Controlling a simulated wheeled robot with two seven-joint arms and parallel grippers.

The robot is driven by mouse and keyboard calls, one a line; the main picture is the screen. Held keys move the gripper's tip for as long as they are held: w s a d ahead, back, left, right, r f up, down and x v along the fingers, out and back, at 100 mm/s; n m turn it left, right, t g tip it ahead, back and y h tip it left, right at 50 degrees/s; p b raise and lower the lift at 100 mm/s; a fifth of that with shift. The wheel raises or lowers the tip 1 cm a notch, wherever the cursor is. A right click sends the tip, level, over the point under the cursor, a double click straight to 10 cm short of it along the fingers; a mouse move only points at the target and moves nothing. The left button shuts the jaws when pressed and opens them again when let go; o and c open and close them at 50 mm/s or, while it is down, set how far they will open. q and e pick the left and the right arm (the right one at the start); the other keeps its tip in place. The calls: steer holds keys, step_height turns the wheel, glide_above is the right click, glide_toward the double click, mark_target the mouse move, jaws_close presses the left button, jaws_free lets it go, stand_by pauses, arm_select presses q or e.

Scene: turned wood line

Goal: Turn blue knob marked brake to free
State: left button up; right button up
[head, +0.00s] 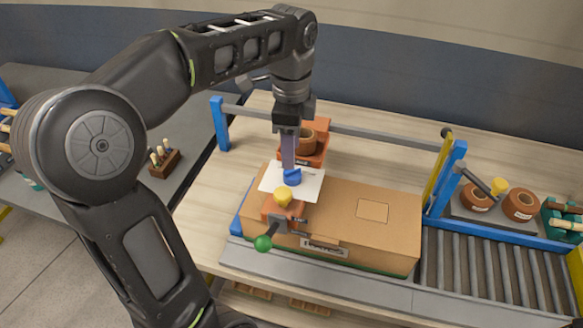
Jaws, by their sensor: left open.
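A blue knob (292,177) sits on a white plate (308,188) at the left end of an orange-brown box (390,215). My left gripper (290,164) points down from above, with its fingertips right at the top of the knob. Its fingers partly cover the knob's back. I cannot tell whether they touch it. The knob's marking and its setting are too small to read. My right gripper is not in view.
A yellow knob (283,194) and a lever with a green ball (263,243) stand just in front. An orange holder (318,150) stands behind. A blue-posted rail (380,134) crosses the back. Rollers (490,280) lie to the right.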

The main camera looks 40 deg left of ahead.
mark_target(292, 175)
arm_select(q)
step_height(292, 175, down, 7)
steer(key=shift+r+p, duration=0.15)
steer(key=shift+p, duration=0.25)
steer(key=shift+c, duration=0.6)
jaws_close()
